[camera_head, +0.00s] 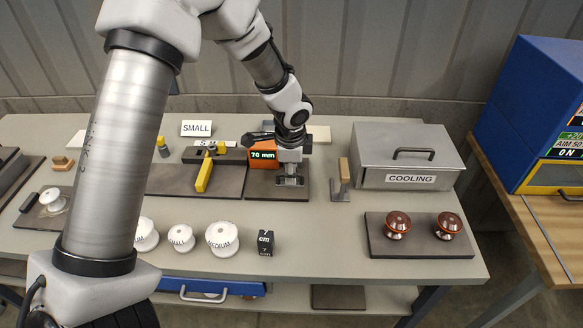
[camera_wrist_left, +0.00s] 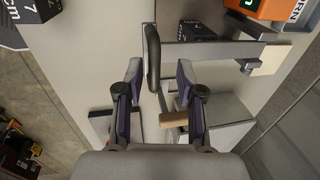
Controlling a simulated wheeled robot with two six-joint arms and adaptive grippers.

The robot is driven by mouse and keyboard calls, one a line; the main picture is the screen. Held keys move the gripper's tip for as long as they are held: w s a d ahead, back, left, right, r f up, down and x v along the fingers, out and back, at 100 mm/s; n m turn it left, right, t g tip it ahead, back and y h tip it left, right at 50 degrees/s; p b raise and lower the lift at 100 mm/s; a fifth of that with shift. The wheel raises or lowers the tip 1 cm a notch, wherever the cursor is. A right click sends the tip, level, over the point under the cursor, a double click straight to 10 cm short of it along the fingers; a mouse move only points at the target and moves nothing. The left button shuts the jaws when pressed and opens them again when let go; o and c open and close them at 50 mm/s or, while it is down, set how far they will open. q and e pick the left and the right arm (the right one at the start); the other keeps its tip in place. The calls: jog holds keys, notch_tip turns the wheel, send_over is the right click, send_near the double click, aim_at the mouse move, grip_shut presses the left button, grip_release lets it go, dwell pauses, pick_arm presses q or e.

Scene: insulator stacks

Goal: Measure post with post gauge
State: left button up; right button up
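The post gauge (camera_head: 263,154) has an orange body whose screen reads 70 mm, on a dark plate near the table's middle. Its orange body also shows at the top right of the left wrist view (camera_wrist_left: 262,7). A black upright handle (camera_wrist_left: 152,57) joins a grey metal bar there. My left gripper (camera_wrist_left: 158,72) is open, its fingers on either side of this handle with visible gaps. In the head view the left gripper (camera_head: 287,142) is over the gauge's metal end. A dark block (camera_wrist_left: 196,30) shows beside the bar; whether the jaws touch it is unclear. My right gripper is out of view.
White posts (camera_head: 222,238) stand along the front edge beside a black 7 cm block (camera_head: 266,244). A wooden-handled tool (camera_head: 343,172) stands right of the gauge. The cooling box (camera_head: 407,152) and a plate (camera_head: 377,242) with two copper-brown posts are further right.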

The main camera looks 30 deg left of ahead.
pick_arm(q)
jog(key=shift+s+r, duration=0.1)
jog(key=shift+r, duration=0.05)
jog(key=shift+s+r, duration=0.2)
jog(key=shift+s, duration=0.15)
jog(key=c, duration=0.3)
jog(key=shift+s+r, duration=0.15)
jog(key=shift+s, duration=0.1)
grip_shut()
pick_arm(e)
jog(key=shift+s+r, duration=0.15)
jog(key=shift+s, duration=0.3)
pick_arm(q)
jog(key=shift+w+r+p, duration=0.15)
jog(key=shift+w+p, duration=0.05)
jog(key=shift+p, duration=0.1)
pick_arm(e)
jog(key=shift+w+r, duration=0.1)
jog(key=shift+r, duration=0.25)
pick_arm(q)
jog(key=shift+o, duration=1.5)
grip_release()
jog(key=shift+w, duration=0.15)
jog(key=shift+w+a, duration=0.1)
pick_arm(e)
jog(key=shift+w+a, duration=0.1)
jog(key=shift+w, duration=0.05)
